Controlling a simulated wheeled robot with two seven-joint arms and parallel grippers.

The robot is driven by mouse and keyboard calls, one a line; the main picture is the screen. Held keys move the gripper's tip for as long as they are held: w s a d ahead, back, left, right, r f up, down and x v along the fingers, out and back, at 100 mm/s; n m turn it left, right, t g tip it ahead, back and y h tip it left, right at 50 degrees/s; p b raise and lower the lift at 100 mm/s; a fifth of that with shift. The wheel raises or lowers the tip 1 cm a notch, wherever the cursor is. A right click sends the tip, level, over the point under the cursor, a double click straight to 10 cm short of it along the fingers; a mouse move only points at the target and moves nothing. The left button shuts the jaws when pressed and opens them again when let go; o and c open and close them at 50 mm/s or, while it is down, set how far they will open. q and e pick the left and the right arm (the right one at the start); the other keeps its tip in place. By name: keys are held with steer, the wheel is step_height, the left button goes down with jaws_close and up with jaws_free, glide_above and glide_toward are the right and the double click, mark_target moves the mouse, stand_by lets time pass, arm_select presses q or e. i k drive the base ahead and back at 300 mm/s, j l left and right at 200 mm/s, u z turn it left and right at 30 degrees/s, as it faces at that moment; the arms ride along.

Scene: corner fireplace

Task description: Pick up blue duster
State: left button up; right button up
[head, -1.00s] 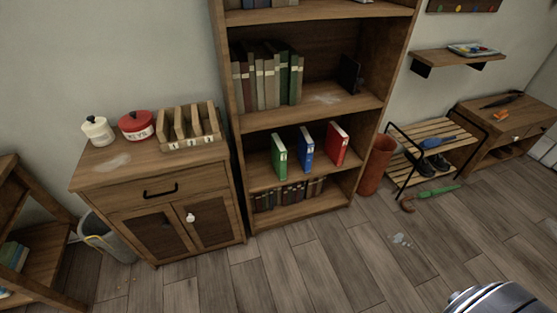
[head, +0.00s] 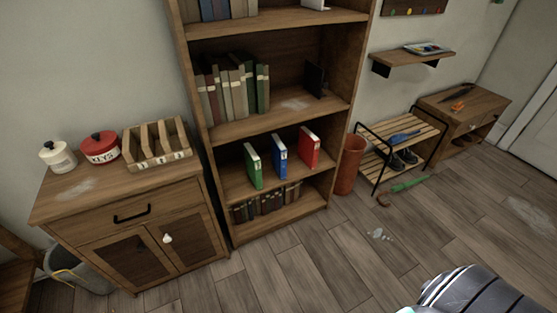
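A small blue object (head: 404,137), which looks like the blue duster, lies on the slatted top of a low shoe bench (head: 427,129) at the right of the head view. It is too small and far off to make out its details. Nothing is touching it from above. Neither of my grippers shows. Only a grey, rounded part of my own arm shows at the bottom right edge, well apart from the bench.
A tall bookcase (head: 224,130) with binders stands centre, a cabinet (head: 130,215) at left. A red-brown bin (head: 347,170) stands beside the bench. A green umbrella (head: 408,185) lies on the floor before the bench. The wooden floor (head: 400,260) is otherwise mostly open.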

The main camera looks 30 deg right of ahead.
mark_target(397, 138)
steer(key=z, duration=1.95)
